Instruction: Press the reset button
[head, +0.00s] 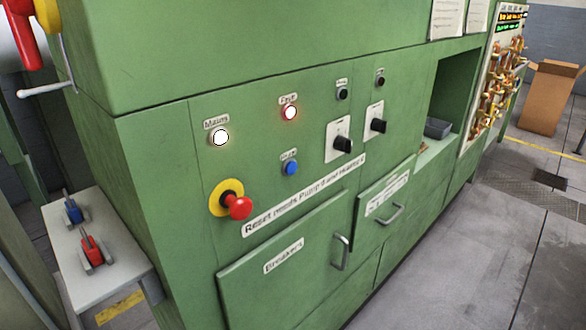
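A green machine panel (250,110) fills the middle of the head view. A small blue button (291,168) sits on it under a label too small to read surely. Above it is a lit lamp with a red rim (290,113). A lit white lamp (220,137) labelled "Mains" is to the left. A red mushroom button (238,207) on a yellow base is lower left. A white strip (300,197) below the blue button begins "Reset needs Pump"; its end is hard to read. Neither of my grippers is in view.
Two black knobs (343,144) (378,125) are right of the blue button. A "Breakers" door (285,270) with a handle is below. A grey shelf (115,258) at left holds blue and red levers. A cardboard box (550,97) stands far right.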

